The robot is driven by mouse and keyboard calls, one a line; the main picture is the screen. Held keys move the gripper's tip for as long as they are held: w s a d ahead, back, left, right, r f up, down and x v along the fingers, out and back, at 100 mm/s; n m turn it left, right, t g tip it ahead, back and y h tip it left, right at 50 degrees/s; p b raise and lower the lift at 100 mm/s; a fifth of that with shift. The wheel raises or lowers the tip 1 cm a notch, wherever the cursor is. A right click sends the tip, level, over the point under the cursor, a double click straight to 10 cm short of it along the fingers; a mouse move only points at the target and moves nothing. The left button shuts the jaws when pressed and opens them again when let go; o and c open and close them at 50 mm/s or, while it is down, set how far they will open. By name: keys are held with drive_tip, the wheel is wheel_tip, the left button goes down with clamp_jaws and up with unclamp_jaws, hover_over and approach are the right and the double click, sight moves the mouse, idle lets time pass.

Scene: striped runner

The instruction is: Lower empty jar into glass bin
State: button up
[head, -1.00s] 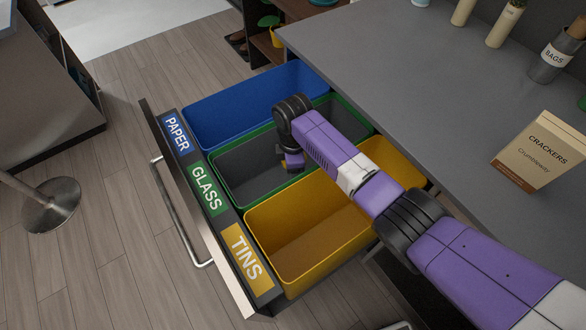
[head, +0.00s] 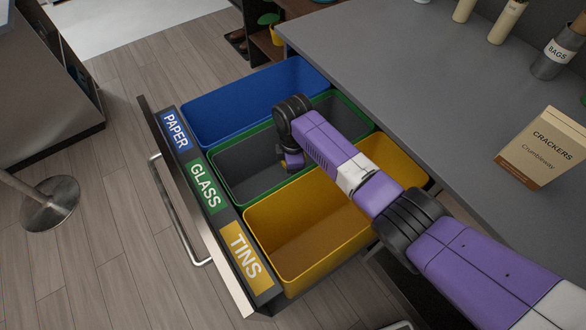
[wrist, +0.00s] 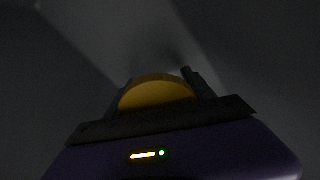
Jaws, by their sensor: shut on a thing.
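The glass bin (head: 225,208) is the green-rimmed, grey-walled middle bin in the open drawer, behind the GLASS label (head: 205,188). My gripper (head: 292,160) points down into this bin, right of its middle; the wrist covers much of it. In the wrist view my gripper (wrist: 158,90) is shut on the jar, of which a round yellow-orange lid (wrist: 158,93) shows between the fingers. The jar's body is hidden. The bin's inside is dark around it, and I cannot tell whether the jar touches the bottom.
The blue paper bin (head: 200,108) lies behind and the yellow tins bin (head: 310,283) in front; both look empty. My arm crosses over the tins bin. The grey counter (head: 420,100) borders the drawer on the right, with a crackers box (head: 540,150) on it.

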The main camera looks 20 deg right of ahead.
drive_tip(key=shift+f+b, duration=0.3)
drive_tip(key=shift+f, duration=0.1)
idle(0.3)
drive_tip(key=o, duration=1.6)
wheel_tip(320, 180, up, 8)
drive_tip(key=shift+f+p, duration=0.1)
drive_tip(key=shift+p, duration=0.55)
